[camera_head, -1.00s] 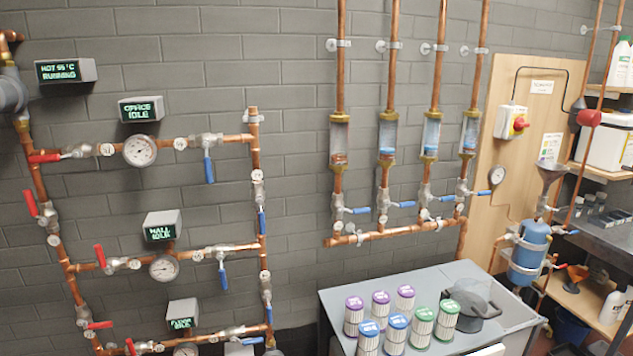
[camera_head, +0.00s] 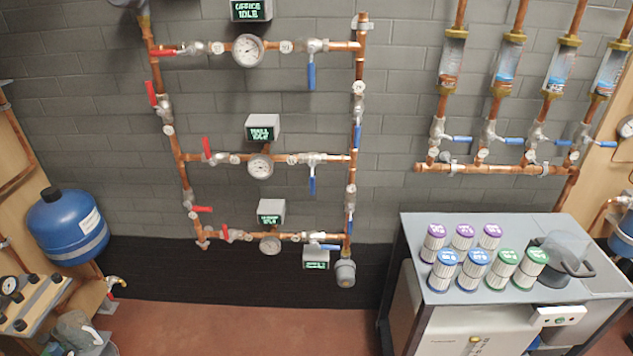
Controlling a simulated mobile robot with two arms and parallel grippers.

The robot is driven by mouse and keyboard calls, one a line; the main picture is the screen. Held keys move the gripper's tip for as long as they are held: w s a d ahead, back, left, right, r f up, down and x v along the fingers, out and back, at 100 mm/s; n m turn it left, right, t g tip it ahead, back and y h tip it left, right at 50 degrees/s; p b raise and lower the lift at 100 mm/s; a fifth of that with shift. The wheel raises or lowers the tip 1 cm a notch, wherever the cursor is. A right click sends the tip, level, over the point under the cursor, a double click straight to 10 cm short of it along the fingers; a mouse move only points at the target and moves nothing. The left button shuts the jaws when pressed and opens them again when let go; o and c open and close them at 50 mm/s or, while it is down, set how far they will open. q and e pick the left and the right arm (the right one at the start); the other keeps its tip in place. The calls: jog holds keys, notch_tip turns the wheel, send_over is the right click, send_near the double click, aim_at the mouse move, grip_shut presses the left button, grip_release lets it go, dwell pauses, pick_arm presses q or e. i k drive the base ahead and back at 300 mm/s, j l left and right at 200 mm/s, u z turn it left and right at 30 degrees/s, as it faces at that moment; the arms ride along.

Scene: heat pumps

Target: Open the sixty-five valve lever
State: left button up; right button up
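The copper pipe rack (camera_head: 180,157) on the grey wall carries several valves with red levers on its left and blue levers on its right. A red lever lies along the pipe at top left (camera_head: 167,52). Red levers stand roughly upright on the left riser (camera_head: 152,93), the middle row (camera_head: 206,147) and the bottom row (camera_head: 226,232). Another red lever sticks out sideways from the lower riser (camera_head: 202,209). Blue levers hang down in the top row (camera_head: 311,76) and middle row (camera_head: 312,184). The round white tags are too small to read, so I cannot tell which valve is sixty-five. Neither gripper is in view.
Pipes with flow tubes and blue levers (camera_head: 514,140) run at the right, above a grey cabinet (camera_head: 415,290) bearing several filter cartridges. A blue tank (camera_head: 68,225) stands at the left near a wooden bench. Red floor (camera_head: 240,325) is clear between.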

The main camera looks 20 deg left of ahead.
aim_at(311, 164)
jog(key=i+l, duration=0.25)
jog(key=i+l+u, duration=0.15)
jog(key=l+u, duration=0.2)
jog(key=i+l+u, duration=0.15)
jog(key=l+u, duration=0.25)
jog(key=i+l+u, duration=0.1)
jog(key=l+u, duration=0.25)
jog(key=j, duration=0.1)
